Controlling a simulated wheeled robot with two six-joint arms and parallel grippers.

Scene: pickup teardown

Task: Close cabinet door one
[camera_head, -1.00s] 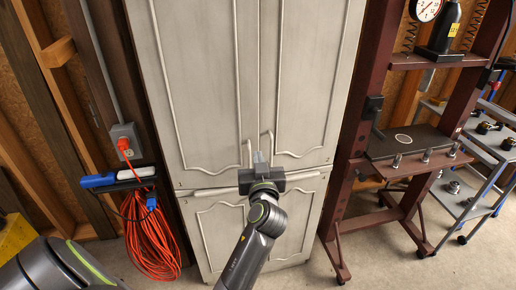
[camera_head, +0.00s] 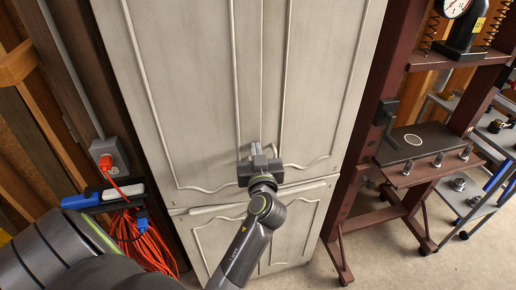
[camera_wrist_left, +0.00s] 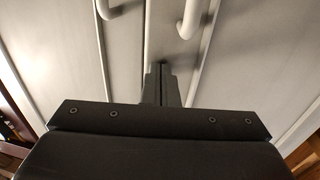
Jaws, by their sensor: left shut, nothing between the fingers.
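A tall pale grey-white cabinet has a left upper door (camera_head: 180,90) and a right upper door (camera_head: 322,90), with a lower section (camera_head: 212,235) beneath. Both upper doors look flush or nearly flush at their middle seam; a small gap cannot be ruled out. My left gripper (camera_head: 256,149) is shut and empty, in front of the lower part of the seam. In the left wrist view its fingers (camera_wrist_left: 161,82) point at the door faces, just below the left handle (camera_wrist_left: 105,9) and right handle (camera_wrist_left: 189,20). Contact cannot be told. Which door is door one is not marked.
A dark red press frame (camera_head: 375,150) stands close on the right, with a grey shelf cart (camera_head: 470,205) beyond. Bare floor (camera_head: 385,250) shows at lower right.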

